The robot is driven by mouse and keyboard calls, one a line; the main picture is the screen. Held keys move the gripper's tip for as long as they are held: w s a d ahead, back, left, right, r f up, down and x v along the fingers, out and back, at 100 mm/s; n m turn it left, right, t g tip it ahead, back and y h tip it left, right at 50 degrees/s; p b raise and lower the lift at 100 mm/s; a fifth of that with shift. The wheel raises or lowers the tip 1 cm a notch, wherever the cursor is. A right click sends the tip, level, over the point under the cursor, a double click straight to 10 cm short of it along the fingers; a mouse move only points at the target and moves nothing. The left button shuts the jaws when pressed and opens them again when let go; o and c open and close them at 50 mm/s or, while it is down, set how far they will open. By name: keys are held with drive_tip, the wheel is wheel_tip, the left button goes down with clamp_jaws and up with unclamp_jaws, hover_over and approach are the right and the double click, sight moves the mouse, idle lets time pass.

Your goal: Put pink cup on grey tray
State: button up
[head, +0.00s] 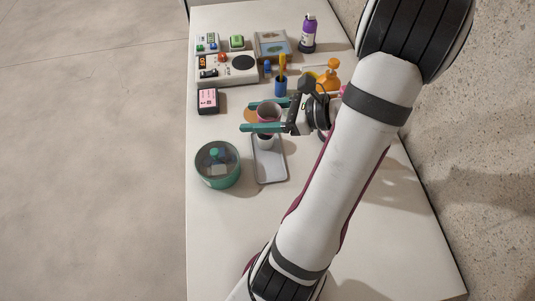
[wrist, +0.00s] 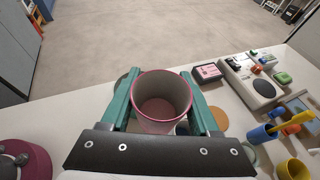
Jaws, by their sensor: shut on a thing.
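The pink cup (head: 268,112) is upright between the two teal fingers of my gripper (head: 247,116) in the head view. In the wrist view the cup (wrist: 162,98) shows its open mouth and pink rim, with a finger of my gripper (wrist: 158,80) against each side. The gripper is shut on it. The grey tray (head: 270,172) lies just nearer than the cup in the head view. A small whitish shape (head: 265,143) shows over the tray's far end, below the near finger; I cannot tell whether it is a separate thing. The cup's base is hidden.
A round green container (head: 217,180) stands left of the tray. An orange disc (head: 251,116) lies left of the cup. A black box with a pink label (head: 208,100), a blue cup (head: 281,88) and a purple bottle (head: 308,36) stand farther back. The table's near left is clear.

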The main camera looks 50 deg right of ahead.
sight(260, 166)
drive_tip(key=f, duration=1.8)
drive_tip(key=shift+s+a, duration=0.1)
drive_tip(key=shift+s, duration=0.1)
drive_tip(key=shift+f, duration=0.1)
drive_tip(key=o, duration=1.1)
drive_tip(key=shift+f, duration=0.1)
drive_tip(key=shift+c, duration=0.2)
drive_tip(key=v, duration=0.7)
drive_tip(key=shift+s+r, duration=0.2)
drive_tip(key=shift+r, duration=0.1)
